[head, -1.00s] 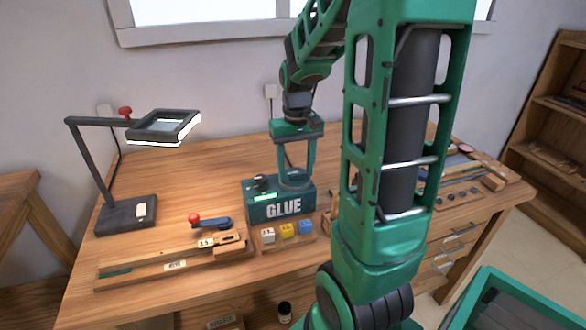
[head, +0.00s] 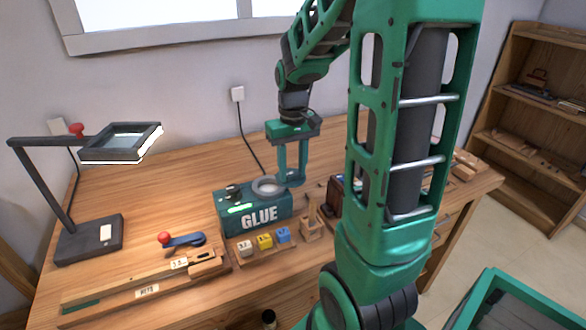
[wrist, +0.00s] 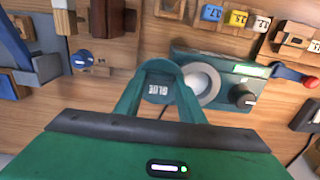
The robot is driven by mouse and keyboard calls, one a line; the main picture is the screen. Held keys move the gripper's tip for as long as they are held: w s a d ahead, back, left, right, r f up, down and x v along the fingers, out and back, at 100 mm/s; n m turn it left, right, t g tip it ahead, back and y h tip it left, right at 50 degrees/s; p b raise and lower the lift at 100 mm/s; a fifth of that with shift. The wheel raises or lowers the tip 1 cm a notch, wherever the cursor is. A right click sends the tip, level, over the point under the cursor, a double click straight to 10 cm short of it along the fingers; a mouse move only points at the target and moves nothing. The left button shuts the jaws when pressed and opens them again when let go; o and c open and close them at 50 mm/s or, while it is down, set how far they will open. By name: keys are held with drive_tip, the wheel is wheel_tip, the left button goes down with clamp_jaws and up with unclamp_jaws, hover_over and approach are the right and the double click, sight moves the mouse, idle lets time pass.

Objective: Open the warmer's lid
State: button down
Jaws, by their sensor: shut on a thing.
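The glue warmer (head: 255,213) is a dark teal box marked GLUE on the workbench; it also shows in the wrist view (wrist: 222,66). A pale round ring (head: 270,186) lies on its top, seen in the wrist view as a grey-white circle (wrist: 202,82). My gripper (head: 290,180) is down at the right end of the warmer, beside the ring. In the wrist view my gripper (wrist: 160,80) is shut around a small dark disc (wrist: 158,90) with pale lettering, apparently the lid. The fingers partly hide it, and I cannot tell whether it touches the warmer.
Number blocks (head: 264,241) stand in front of the warmer. A red-knobbed blue lever (head: 184,240) and a lamp (head: 95,190) are to its left. A wooden stand (head: 311,222) is at its right front. Bare bench lies behind.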

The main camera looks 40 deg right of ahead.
drive_tip(key=shift+d, duration=0.4)
drive_tip(key=c, duration=1.2)
unclamp_jaws()
drive_tip(key=shift+o, duration=0.2)
drive_tip(key=shift+r, duration=0.1)
wheel_tip(320, 180, up, 11)
drive_tip(key=shift+f, duration=0.2)
drive_tip(key=s+a+f+m, duration=0.1)
drive_tip(key=s+a+f, duration=0.1)
drive_tip(key=s, duration=0.7)
drive_tip(key=s+a+f+m, duration=0.2)
drive_tip(key=s+f, duration=0.3)
drive_tip(key=s, duration=0.5)
drive_tip(key=shift+s+a+f, duration=0.15)
drive_tip(key=shift+a+f, duration=0.1)
drive_tip(key=shift+a, duration=0.15)
